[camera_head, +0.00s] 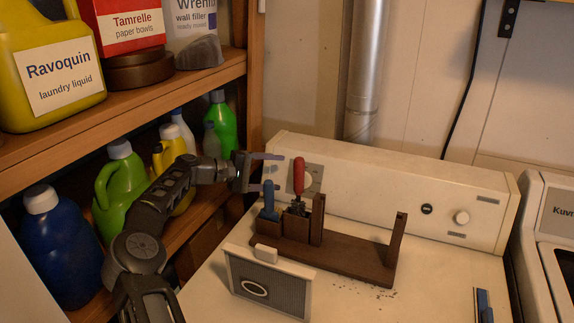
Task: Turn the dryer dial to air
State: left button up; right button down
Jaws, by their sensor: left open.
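The dryer's cream control panel (385,183) runs along the back of its top. A grey plate with a round dial (316,180) sits at the panel's left end, partly hidden by a red-handled tool. Its markings are too small to read. A small black control (427,209) and a pale round knob (462,217) are at the panel's right end. My left gripper (274,171) is open and empty, its two fingers one above the other, pointing right toward the grey plate. It appears a little left of the plate; contact cannot be made out. My right gripper is out of view.
A brown wooden tool rack (345,259) with a red-handled tool (299,176) and a blue-handled tool (268,199) stands before the panel. A framed filter screen (270,285) stands in front. Shelves (130,108) with several bottles line the left. Another machine (555,240) stands right.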

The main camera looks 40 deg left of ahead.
pick_arm(q)
jog(key=shift+s+a+f+h, duration=0.1)
jog(key=shift+s+f+h, duration=0.2)
jog(key=shift+s+f, duration=0.6)
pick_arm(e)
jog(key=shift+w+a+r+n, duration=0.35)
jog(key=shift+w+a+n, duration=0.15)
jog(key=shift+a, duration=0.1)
pick_arm(q)
jog(key=shift+r, duration=0.15)
jog(key=p+x, duration=0.2)
jog(key=x, duration=0.4)
jog(key=shift+w+d, duration=0.2)
jog(key=shift+w, duration=0.1)
jog(key=shift+w+d+f, duration=0.25)
jog(key=shift+w+f, duration=0.1)
jog(key=shift+w, duration=0.15)
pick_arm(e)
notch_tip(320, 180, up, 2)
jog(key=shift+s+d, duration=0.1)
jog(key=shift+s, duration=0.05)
pick_arm(q)
jog(key=c, duration=1.4)
